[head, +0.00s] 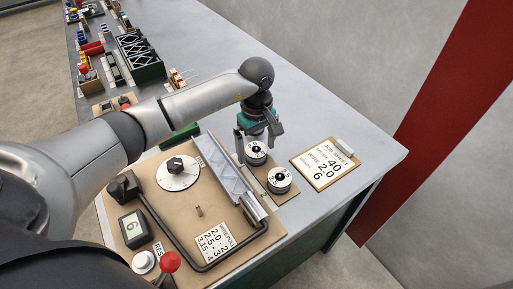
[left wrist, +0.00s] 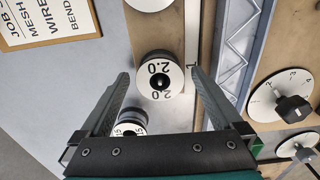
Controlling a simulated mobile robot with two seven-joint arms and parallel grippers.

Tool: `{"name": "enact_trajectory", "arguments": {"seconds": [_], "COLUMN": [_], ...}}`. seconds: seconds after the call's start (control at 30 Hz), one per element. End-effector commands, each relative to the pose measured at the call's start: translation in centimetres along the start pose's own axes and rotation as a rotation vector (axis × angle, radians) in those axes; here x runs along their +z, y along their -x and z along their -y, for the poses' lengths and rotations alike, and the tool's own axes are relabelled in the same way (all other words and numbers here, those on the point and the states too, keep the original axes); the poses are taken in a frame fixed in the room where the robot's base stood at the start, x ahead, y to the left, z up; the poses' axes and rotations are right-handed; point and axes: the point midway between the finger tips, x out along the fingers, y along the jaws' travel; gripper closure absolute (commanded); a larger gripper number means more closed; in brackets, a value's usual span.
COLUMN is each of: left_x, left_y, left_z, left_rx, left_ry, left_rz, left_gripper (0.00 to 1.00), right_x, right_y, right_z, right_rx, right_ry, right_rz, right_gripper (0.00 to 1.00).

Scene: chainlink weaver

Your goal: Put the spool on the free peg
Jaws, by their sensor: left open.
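The spools are white-topped discs with dark sides. The 2.0 spool (head: 256,153) stands on a tan strip, directly below my left gripper (head: 257,142). In the left wrist view the 2.0 spool (left wrist: 160,76) appears between the tips of my open left gripper (left wrist: 159,82), with gaps on both sides. The 2.5 spool (head: 279,180) stands nearer the front of the strip. A small bare peg (head: 199,211) stands upright on the brown board. My right gripper is not in view.
A job sheet (head: 325,163) lies right of the spools. Racks and small parts fill the table's far end.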

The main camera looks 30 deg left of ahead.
Motion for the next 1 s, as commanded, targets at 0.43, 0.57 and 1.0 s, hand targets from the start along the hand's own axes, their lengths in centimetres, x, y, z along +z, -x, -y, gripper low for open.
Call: {"name": "enact_trajectory", "arguments": {"seconds": [0.43,0.57,1.0], "left_x": [-0.1,-0.1,0.0], "left_y": [10.2,12.4,14.5], "left_z": [-0.1,0.0,0.0], "left_rx": [0.005,0.003,0.001], "left_ry": [-0.001,-0.002,-0.001], "left_rz": [-0.005,-0.003,-0.001], "left_gripper": [0.0,0.0,0.0], "right_x": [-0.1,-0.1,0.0], "right_y": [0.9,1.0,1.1], "right_z": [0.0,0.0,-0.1], "right_rx": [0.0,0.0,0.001], "right_ry": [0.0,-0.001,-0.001], "right_rz": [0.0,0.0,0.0], "right_gripper": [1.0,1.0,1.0]}}
